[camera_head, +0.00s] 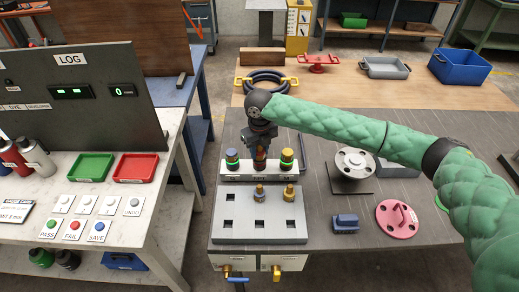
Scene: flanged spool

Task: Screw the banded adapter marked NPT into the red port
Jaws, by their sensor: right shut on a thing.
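My right gripper (262,143) points down over the middle of a white block (306,175). It is shut on a small brassy adapter (260,155), mostly hidden by the fingers. The adapter is at the middle port, which looks dark reddish; I cannot tell whether it is seated or threaded. Two more brassy adapters (259,192) (288,192) stand upright in the grey holder (215,205). Their markings are too small to read. My left gripper is not in view.
The holder has several empty square holes. A cable coil (266,80) lies behind. Valves with blue and yellow handles (235,276) hang at the front edge.

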